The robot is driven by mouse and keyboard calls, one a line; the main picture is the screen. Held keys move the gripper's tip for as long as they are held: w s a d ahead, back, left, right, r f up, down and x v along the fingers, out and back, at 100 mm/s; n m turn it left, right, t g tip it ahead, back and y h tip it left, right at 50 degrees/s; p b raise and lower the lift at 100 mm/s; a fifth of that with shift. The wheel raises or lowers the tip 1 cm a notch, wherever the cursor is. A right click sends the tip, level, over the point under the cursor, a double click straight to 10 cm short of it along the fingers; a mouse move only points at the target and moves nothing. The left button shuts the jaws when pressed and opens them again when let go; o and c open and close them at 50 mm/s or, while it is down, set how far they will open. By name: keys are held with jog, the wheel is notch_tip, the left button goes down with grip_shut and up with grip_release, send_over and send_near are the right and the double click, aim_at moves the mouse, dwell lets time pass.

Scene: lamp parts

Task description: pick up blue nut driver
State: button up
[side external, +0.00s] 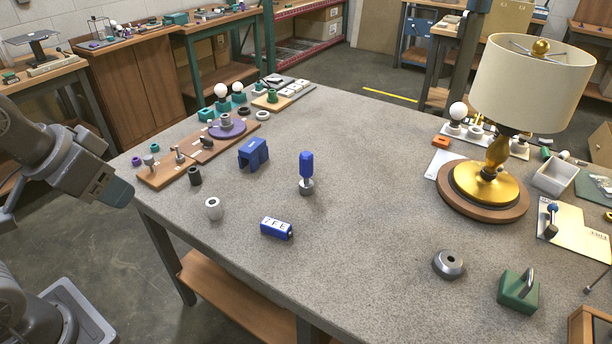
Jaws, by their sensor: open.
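The blue nut driver (306,170) stands upright near the middle of the grey table, with its blue handle on top and a metallic lower end on the tabletop. Nothing touches it. Part of my arm shows at the left edge of the side external view, off the table's left side and well away from the nut driver. I cannot make out my gripper's fingers in this view.
A blue bracket (254,153) stands left of the driver, and a blue labelled block (276,228) lies in front. A white cylinder (213,208) and dark cylinder (194,176) stand further left. A lamp (490,185) stands right. The table between driver and lamp is clear.

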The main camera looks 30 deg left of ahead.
jog(key=shift+o, duration=0.4)
jog(key=o, duration=0.4)
jog(key=w+r, duration=0.3)
jog(key=w, duration=0.4)
jog(key=n+g, duration=0.1)
jog(key=n, duration=0.1)
send_over(305, 156)
jog(key=s, duration=0.4)
notch_tip(305, 156, down, 10)
jog(key=shift+y, duration=0.3)
jog(key=x, duration=0.8)
jog(key=shift+s+d, duration=0.15)
jog(key=shift+x, duration=2.65)
